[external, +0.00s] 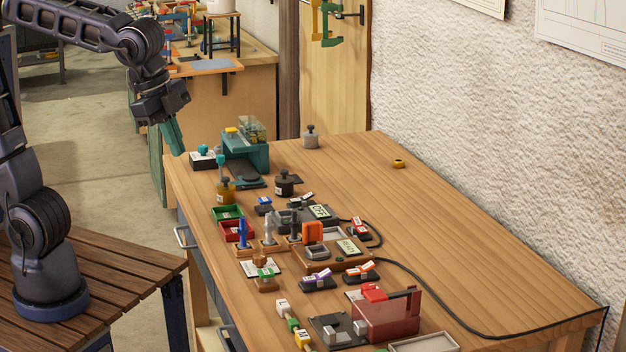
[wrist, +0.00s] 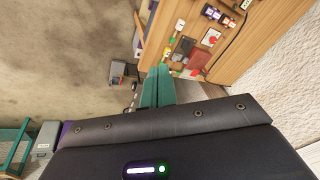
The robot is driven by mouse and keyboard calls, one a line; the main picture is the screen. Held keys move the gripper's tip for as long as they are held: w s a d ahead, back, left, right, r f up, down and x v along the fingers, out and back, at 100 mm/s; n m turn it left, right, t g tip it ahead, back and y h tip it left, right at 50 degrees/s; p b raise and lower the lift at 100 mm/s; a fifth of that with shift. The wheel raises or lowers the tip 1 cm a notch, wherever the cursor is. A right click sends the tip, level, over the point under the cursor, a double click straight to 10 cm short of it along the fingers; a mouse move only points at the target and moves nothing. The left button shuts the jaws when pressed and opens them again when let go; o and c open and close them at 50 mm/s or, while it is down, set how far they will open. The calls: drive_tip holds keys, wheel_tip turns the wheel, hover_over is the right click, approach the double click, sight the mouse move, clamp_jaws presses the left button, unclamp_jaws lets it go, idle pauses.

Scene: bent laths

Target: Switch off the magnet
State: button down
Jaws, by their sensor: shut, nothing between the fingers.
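My gripper (external: 178,151) has teal fingers that point down, closed together and empty. It is in the air near the table's far left corner, apart from everything on it. In the wrist view the fingers (wrist: 157,72) lie side by side. I cannot tell for sure which thing is the magnet or its switch. A small black and white box with a teal knob (external: 203,153) stands at the table's far left edge, close to the gripper in the picture. Several rocker-like switches sit on dark bases, such as a purple and white one (external: 318,278) and an orange and white one (external: 361,269).
A teal machine (external: 246,152) stands right of the knobbed box. Green and red trays (external: 228,213), a meter (external: 320,211), dark weights (external: 285,184) and a red box (external: 387,317) crowd the table's left side. The wooden table's right side (external: 460,220) is mostly clear, crossed by a black cable.

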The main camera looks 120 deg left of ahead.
sight(359, 220)
drive_tip(key=w+a+f+m+g+y, duration=0.1)
drive_tip(key=w+a+f+m+g, duration=0.1)
drive_tip(key=w+a, duration=0.75)
drive_tip(key=w+a+f+m+g+y, duration=0.1)
drive_tip(key=w+a+f, duration=0.1)
drive_tip(key=w+a, duration=0.8)
drive_tip(key=a+f+m+g, duration=0.1)
drive_tip(key=a+f, duration=0.5)
drive_tip(key=a, duration=0.4)
drive_tip(key=a+f+m+g, duration=0.1)
drive_tip(key=a+f, duration=0.5)
drive_tip(key=a, duration=0.5)
drive_tip(key=a+f+m+g, duration=0.1)
drive_tip(key=a+f+m, duration=0.1)
drive_tip(key=a+f, duration=0.4)
drive_tip(key=a, duration=0.5)
drive_tip(key=shift+g, duration=0.3)
drive_tip(key=shift+s, duration=0.1)
drive_tip(key=x, duration=1.4)
drive_tip(key=shift+s+a, duration=0.1)
